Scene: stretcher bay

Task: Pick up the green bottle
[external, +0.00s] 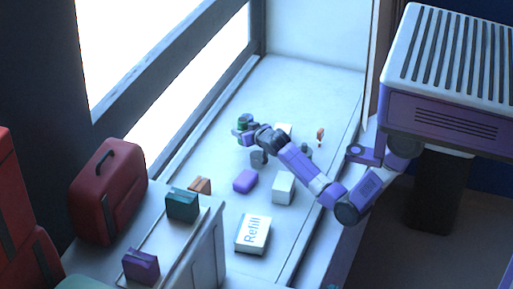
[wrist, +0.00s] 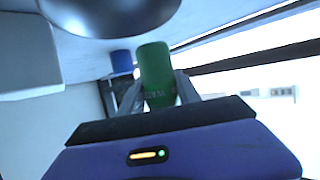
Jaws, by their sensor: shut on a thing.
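The green bottle (wrist: 157,68) is between the two fingers of my gripper (wrist: 157,88) in the wrist view, with a finger against each side. My gripper is shut on it. In the external view my gripper (external: 244,130) is at the far end of my arm, over the left side of the pale counter near the window. A small green part of the bottle (external: 243,119) shows there, the rest being hidden by my gripper. I cannot tell whether the bottle touches the counter.
The counter (external: 306,87) is clear beyond my gripper. A blue object (wrist: 121,62) stands close to the bottle in the wrist view. A purple block (external: 245,181), a white box (external: 283,188) and a Refill box (external: 253,234) lie nearer. A red case (external: 108,195) stands at the left.

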